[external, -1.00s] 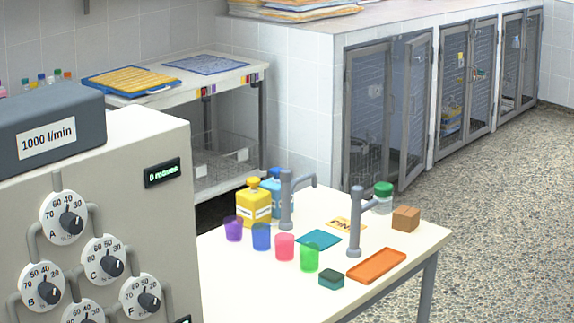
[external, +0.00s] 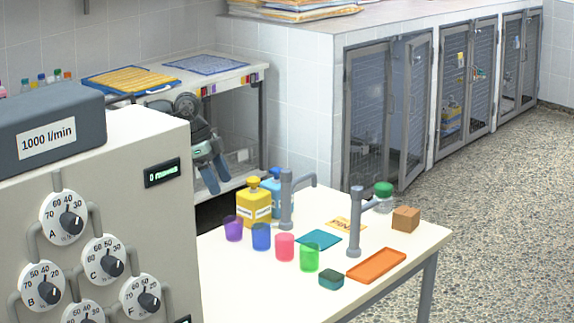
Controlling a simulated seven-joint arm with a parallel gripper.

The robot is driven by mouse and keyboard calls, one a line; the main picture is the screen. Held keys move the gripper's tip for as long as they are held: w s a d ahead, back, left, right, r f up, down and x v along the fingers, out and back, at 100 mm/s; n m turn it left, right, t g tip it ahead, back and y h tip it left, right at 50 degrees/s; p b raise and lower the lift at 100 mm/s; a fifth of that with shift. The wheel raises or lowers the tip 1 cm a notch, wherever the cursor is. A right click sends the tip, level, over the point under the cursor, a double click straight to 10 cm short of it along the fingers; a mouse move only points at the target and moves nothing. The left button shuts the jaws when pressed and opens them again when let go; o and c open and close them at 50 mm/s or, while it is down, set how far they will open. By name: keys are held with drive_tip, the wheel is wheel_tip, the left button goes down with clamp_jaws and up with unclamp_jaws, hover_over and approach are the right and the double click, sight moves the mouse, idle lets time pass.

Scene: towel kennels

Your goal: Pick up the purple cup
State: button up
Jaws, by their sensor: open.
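The purple cup (external: 233,229) stands upright on the cream table, leftmost in a row of coloured cups. It is next to the blue cup (external: 261,237) and in front of the yellow bottle (external: 253,207). My gripper (external: 215,180) is in the air above and to the left of the purple cup, pointing down. Its two fingers are apart with nothing between them.
A pink cup (external: 285,246) and a green cup (external: 309,257) continue the row. A teal sponge (external: 331,280), orange tray (external: 376,265) and brown block (external: 405,219) lie rightward. The grey machine (external: 150,215) fills the left foreground.

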drive_tip(key=m, duration=0.1)
approach(241, 238)
drive_tip(key=shift+y, duration=0.3)
drive_tip(key=shift+w+x, duration=0.2)
drive_tip(key=shift+x, duration=1.55)
drive_tip(key=shift+w+x, duration=0.2)
drive_tip(key=shift+x, duration=1.55)
drive_tip(key=shift+d+m, duration=0.15)
drive_tip(key=shift+m, duration=0.15)
drive_tip(key=c, duration=1.1)
